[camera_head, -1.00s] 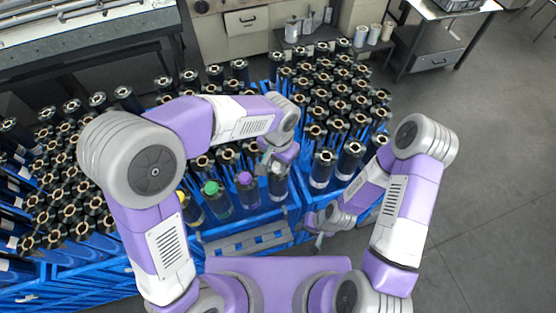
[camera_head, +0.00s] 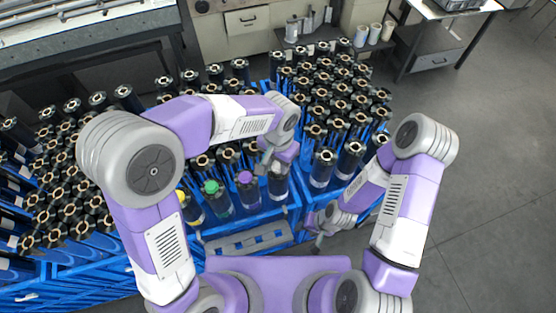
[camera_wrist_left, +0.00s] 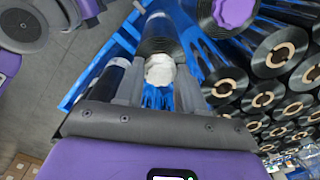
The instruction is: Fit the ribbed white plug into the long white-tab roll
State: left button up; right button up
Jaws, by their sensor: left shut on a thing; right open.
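My left gripper (camera_head: 266,166) is low over the front row of rolls in the head view. In the left wrist view the left gripper (camera_wrist_left: 160,92) is shut on the ribbed white plug (camera_wrist_left: 160,70), which sits between its fingers. The long white-tab roll (camera_wrist_left: 157,36) is directly beyond the plug, its dark end against or very near it. How far the plug sits in the core is hidden. In the head view this roll (camera_head: 278,184) stands at the right of the capped rolls. My right gripper (camera_head: 320,238) is open and empty, low at the right of the blue rack.
Rolls with yellow (camera_head: 181,196), green (camera_head: 210,187) and purple (camera_head: 245,177) plugs stand left of the white-tab roll. Many open-core rolls crowd the blue racks (camera_head: 294,208) around and behind. The grey floor (camera_head: 480,190) at the right is clear.

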pick_arm(q)
jog(key=shift+r, duration=0.2)
dwell(0.5)
jog(key=shift+r+p, duration=0.55)
jog(key=shift+p, duration=0.05)
jog(key=shift+r, duration=0.15)
dwell(0.9)
jog(key=shift+r+p, duration=0.45)
jog(key=shift+r, duration=0.05)
jog(key=shift+r, duration=0.1)
dwell(0.7)
jog(key=o, duration=0.7)
